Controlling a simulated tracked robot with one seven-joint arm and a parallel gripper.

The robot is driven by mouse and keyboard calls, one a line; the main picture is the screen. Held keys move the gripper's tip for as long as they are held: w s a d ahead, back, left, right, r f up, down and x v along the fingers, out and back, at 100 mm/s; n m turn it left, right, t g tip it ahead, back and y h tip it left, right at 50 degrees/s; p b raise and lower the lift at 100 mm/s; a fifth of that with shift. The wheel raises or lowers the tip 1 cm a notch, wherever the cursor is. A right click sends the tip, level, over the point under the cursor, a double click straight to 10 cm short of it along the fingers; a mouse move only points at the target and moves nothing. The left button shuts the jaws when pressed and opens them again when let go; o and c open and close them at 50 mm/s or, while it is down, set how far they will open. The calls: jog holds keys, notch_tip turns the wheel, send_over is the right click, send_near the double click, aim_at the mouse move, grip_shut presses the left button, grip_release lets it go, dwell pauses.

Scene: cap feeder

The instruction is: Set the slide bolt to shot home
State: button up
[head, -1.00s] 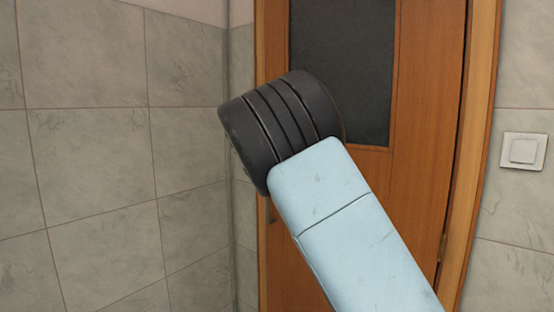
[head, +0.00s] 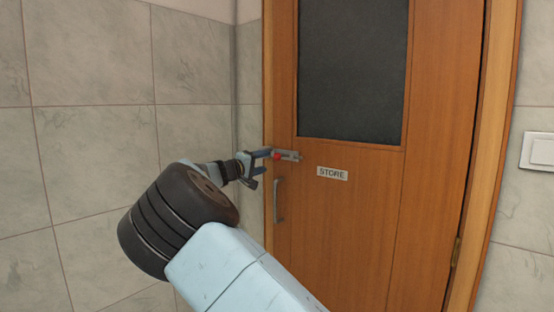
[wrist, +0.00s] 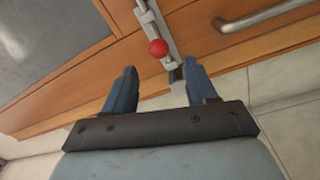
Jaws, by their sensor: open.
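The slide bolt (head: 290,156) is a grey metal bolt lying level on the wooden door (head: 370,210), near its left edge, with a red knob (head: 276,156). My gripper (head: 262,161) is open at the left end of the bolt, close to the knob. In the wrist view the grey bolt (wrist: 148,18) runs down from the top edge, and the red knob (wrist: 158,48) sits just beyond and between my open fingertips (wrist: 160,68). Nothing is between the fingers' pads. I cannot tell whether the bolt's rod reaches into the frame side.
A vertical door handle (head: 277,200) is below the bolt and shows at the wrist view's upper right (wrist: 265,15). A STORE sign (head: 332,173) and a dark window panel (head: 352,70) are on the door. A tiled wall (head: 95,150) stands at left, and a light switch (head: 541,151) at right.

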aim_at(275, 158)
jog(key=x, duration=0.9)
jog(key=shift+s, duration=0.1)
jog(key=shift+c, duration=0.4)
grip_shut()
